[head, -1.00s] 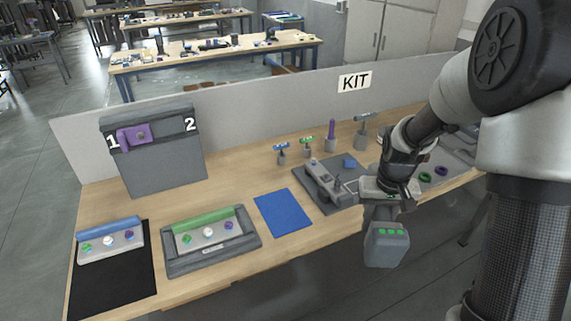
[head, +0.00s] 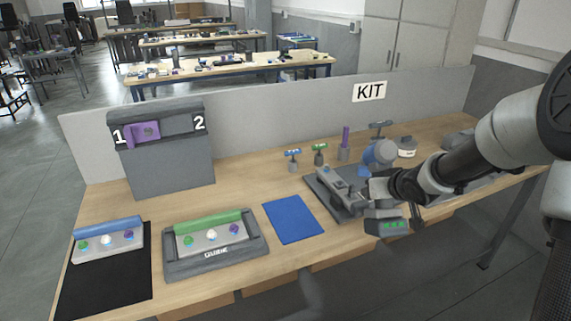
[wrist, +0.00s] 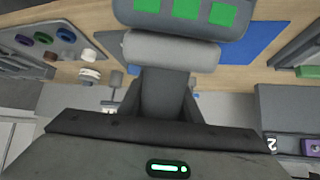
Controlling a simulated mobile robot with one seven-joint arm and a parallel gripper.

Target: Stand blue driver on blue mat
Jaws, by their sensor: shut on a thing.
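My gripper (head: 378,190) is shut on the blue driver (head: 380,153). The driver has a rounded blue part at the far side and a grey base with green squares on the near side. It is held in the air over the front right of the bench, beside the grey fixture. In the wrist view the driver's grey base (wrist: 185,14) and a pale rounded part of it fill the top middle. The blue mat (head: 293,220) lies flat and empty on the bench, left of my gripper. It also shows in the wrist view (wrist: 245,42), partly hidden by the driver.
The grey fixture (head: 335,192) stands between mat and gripper. Several small upright tools, including a blue-topped one (head: 292,160), stand behind. A guide tray (head: 215,250) lies left of the mat; a numbered box (head: 170,175) stands at back left. A KIT-labelled panel (head: 270,125) bounds the rear.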

